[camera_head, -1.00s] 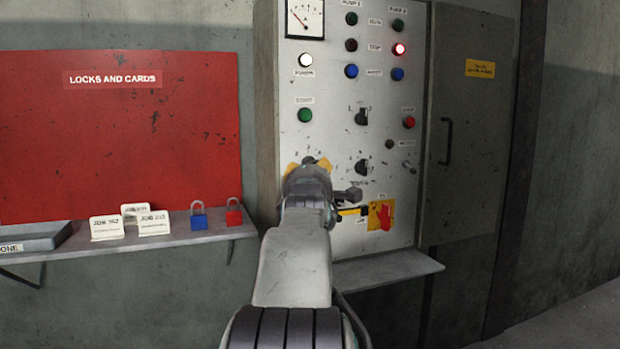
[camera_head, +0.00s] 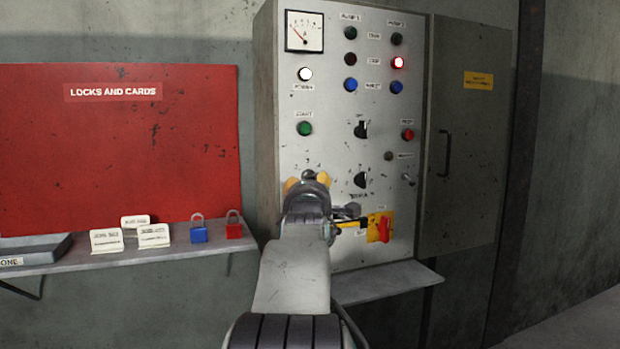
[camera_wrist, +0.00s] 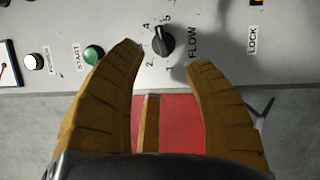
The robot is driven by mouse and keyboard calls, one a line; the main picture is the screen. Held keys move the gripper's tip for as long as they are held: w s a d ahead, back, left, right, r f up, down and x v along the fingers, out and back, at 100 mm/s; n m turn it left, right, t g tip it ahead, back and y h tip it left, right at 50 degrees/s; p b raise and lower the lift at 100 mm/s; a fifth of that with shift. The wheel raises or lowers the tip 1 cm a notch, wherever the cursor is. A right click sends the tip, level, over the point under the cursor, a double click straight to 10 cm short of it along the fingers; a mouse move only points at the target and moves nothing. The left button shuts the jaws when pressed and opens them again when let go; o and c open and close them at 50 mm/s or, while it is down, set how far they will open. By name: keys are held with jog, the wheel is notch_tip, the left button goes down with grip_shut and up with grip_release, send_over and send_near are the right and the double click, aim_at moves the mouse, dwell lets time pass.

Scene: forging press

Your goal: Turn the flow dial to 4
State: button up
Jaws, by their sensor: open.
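In the wrist view the flow dial (camera_wrist: 163,41) shows near the top, with numbers around one side. The 4 (camera_wrist: 147,26) and the 5 (camera_wrist: 168,18) can be read there. Which number the knob points to is not clear to me.
A shelf (camera_head: 75,258) with cards and padlocks (camera_head: 199,230) is on the left.

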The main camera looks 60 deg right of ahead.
aim_at(311, 177)
jog(key=shift+p+x, duration=0.8)
jog(key=shift+x, duration=3.65)
jog(key=shift+o, duration=0.3)
grip_shut()
